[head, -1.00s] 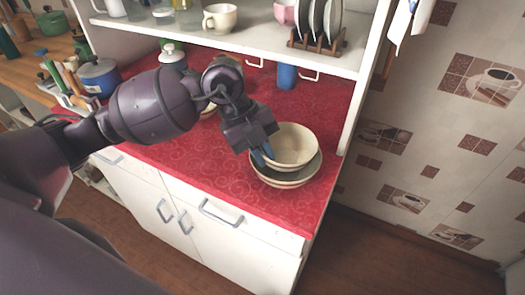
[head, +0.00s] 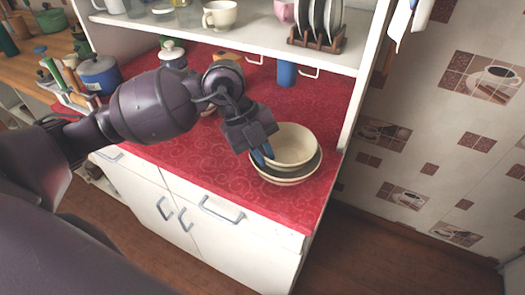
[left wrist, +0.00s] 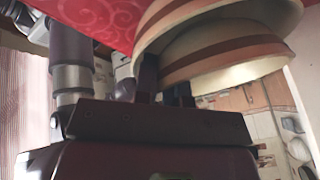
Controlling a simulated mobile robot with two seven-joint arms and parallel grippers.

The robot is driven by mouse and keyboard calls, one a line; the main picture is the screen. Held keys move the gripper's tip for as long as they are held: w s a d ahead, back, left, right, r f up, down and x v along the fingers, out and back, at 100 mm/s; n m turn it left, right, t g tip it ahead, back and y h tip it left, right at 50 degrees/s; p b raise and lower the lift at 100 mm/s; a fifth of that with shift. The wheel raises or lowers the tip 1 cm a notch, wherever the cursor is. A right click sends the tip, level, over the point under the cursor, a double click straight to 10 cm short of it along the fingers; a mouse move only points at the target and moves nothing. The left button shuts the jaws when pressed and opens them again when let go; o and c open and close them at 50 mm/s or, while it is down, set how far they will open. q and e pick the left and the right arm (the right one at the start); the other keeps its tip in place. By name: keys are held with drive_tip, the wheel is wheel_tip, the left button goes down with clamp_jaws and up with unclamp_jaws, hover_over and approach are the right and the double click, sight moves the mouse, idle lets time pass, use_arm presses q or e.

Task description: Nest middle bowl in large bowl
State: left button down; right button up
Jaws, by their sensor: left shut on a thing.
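The cream middle bowl (head: 293,143) is held by its near-left rim in my left gripper (head: 262,155). It sits over the large bowl (head: 287,180), within its outline, and hides most of its inside. I cannot tell whether the two bowls touch at the base. The large bowl stands on the red counter near its right end. In the left wrist view both bowls show with brown bands, the middle bowl (left wrist: 225,55) between the fingertips (left wrist: 165,88) and the large bowl (left wrist: 170,22) beyond it. My right gripper is not in view.
The red oilcloth counter (head: 190,150) is clear in front and left of the bowls. A blue cup (head: 287,74) stands behind them. A blue pot (head: 100,75) is at the left. A shelf with a plate rack (head: 316,40) overhangs the back; a tiled wall is at the right.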

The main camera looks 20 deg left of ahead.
use_arm(q)
drive_tip(key=shift+f, duration=0.4)
idle(0.4)
drive_tip(key=c, duration=1.1)
unclamp_jaws()
drive_tip(key=p+v, duration=0.1)
drive_tip(key=v, duration=1)
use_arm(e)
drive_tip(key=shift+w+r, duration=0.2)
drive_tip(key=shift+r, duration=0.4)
use_arm(q)
drive_tip(key=shift+f, duration=0.1)
